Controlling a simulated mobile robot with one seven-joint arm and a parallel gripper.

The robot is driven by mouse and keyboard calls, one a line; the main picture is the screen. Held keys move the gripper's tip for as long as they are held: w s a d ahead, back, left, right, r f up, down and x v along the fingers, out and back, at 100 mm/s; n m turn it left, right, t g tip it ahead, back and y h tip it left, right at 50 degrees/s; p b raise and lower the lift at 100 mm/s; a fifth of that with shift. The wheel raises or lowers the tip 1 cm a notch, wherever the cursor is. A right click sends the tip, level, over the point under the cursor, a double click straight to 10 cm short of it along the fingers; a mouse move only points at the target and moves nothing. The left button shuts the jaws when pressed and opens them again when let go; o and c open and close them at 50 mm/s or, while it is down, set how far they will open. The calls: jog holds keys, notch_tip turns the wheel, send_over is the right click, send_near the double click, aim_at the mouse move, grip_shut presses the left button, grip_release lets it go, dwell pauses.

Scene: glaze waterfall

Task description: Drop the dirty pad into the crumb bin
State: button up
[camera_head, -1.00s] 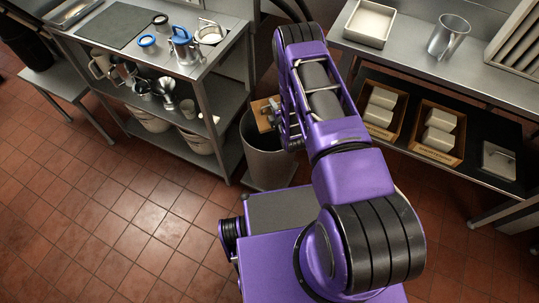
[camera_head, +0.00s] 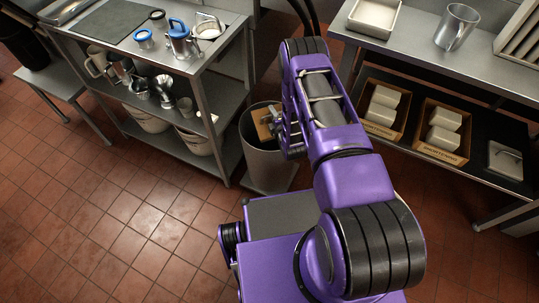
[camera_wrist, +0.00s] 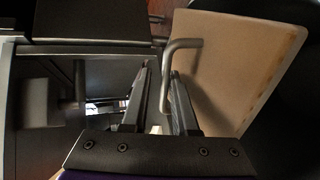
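The dirty pad (camera_head: 263,123) is a flat tan board with a bent grey wire handle. In the head view it is at the mouth of the grey crumb bin (camera_head: 268,165), tilted, partly below the rim. My gripper (camera_wrist: 162,72) has the handle between its two narrow fingers; in the wrist view the board of the pad (camera_wrist: 235,65) hangs to the right of them. The fingers look shut on the handle, though a small gap shows beside it. In the head view my arm partly hides the bin's right side and the gripper.
A steel shelf unit (camera_head: 228,60) with jugs and cups stands left of the bin. A steel counter (camera_head: 410,35) with a white tray (camera_head: 375,17) and a metal cup (camera_head: 455,27) is at right; wooden boxes sit below. Open tiled floor (camera_head: 130,215) lies at front left.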

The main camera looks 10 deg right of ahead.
jog(key=shift+o, duration=1.2)
jog(key=p+v, duration=0.2)
jog(key=v, duration=1.5)
jog(key=shift+s+p, duration=0.25)
jog(key=shift+p, duration=0.1)
jog(key=shift+a, duration=0.15)
